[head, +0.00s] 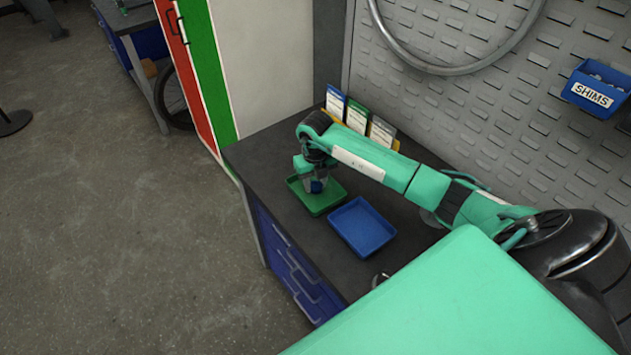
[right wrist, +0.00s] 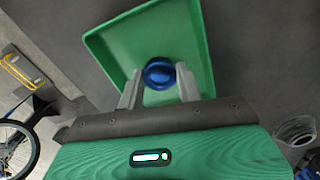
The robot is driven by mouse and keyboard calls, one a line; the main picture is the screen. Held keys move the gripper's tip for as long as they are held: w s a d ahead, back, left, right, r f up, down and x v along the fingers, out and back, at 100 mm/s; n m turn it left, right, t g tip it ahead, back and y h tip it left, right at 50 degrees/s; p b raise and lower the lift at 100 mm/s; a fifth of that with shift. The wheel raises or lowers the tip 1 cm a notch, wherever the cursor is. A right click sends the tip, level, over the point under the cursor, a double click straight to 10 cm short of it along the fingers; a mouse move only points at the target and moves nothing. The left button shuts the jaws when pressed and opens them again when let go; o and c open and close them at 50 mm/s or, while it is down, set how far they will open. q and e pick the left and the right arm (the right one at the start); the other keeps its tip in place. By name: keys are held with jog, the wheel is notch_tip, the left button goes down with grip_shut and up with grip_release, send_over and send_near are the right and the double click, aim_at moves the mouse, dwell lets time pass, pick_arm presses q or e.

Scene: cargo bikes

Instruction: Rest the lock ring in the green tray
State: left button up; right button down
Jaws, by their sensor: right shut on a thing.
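The green tray (head: 322,205) lies on the dark bench top near its left end. It also fills the upper middle of the right wrist view (right wrist: 145,35). My right gripper (head: 314,186) is over the tray, pointing down. Its two fingers (right wrist: 158,88) are shut on the lock ring (right wrist: 158,72), a small round blue thing with a dark middle. The ring is over the tray's floor; I cannot tell whether it touches the floor. In the head view only a bit of blue shows at the fingertips. My left gripper is not in view.
A blue tray (head: 362,227) lies just right of the green tray. Several cards in a yellow holder (head: 357,118) stand behind, below the pegboard. A blue SHIMS bin (head: 596,88) hangs at the right. The bench's left edge is near the green tray.

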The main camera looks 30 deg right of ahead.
jog(key=shift+f+b, duration=0.4)
jog(key=shift+f, duration=0.15)
dwell(0.6)
jog(key=c, duration=0.9)
grip_release()
jog(key=shift+o, duration=0.2)
jog(key=shift+r, duration=0.1)
